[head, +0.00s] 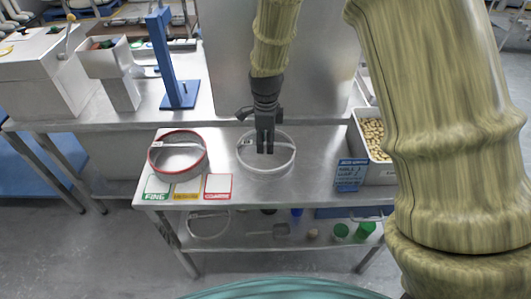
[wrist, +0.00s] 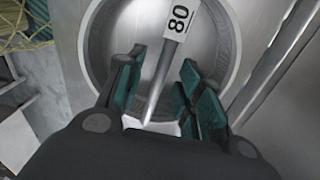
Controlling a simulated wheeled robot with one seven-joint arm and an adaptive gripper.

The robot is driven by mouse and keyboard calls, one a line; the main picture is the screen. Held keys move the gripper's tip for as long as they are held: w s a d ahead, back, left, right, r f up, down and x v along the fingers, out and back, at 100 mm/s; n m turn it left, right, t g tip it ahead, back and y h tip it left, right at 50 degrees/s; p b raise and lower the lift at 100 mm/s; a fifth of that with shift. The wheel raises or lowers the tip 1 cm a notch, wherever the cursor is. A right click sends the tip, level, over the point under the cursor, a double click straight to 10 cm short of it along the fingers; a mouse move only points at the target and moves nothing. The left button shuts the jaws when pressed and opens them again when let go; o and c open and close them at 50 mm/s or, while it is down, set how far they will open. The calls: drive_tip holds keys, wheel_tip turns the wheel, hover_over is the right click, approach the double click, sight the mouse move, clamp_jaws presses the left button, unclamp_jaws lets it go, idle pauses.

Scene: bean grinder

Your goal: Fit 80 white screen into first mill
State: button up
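The 80 white screen (head: 266,170) is a white-rimmed ring with a bar across it, lying on the metal table. In the wrist view its tag (wrist: 178,20) reads 80, on a bar (wrist: 163,75) that runs between my fingers. My gripper (head: 265,150) is over the ring, pointing down. In the wrist view my gripper (wrist: 162,95) is open, with teal pads either side of the bar and gaps visible. I cannot tell how far the fingertips are from the table. A grey machine with a hopper (head: 105,62), possibly a mill, stands at the back left; which mill is unclear.
A red-rimmed screen (head: 178,155) lies left of the white one, behind green, yellow and red cards (head: 187,187). A bin of beans (head: 375,140) and a blue sign (head: 350,175) are at right. A blue stand (head: 180,95) rises behind. A lower shelf (head: 265,230) holds cups.

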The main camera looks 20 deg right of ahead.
drive_tip(key=shift+f, duration=0.25)
idle(0.5)
clamp_jaws()
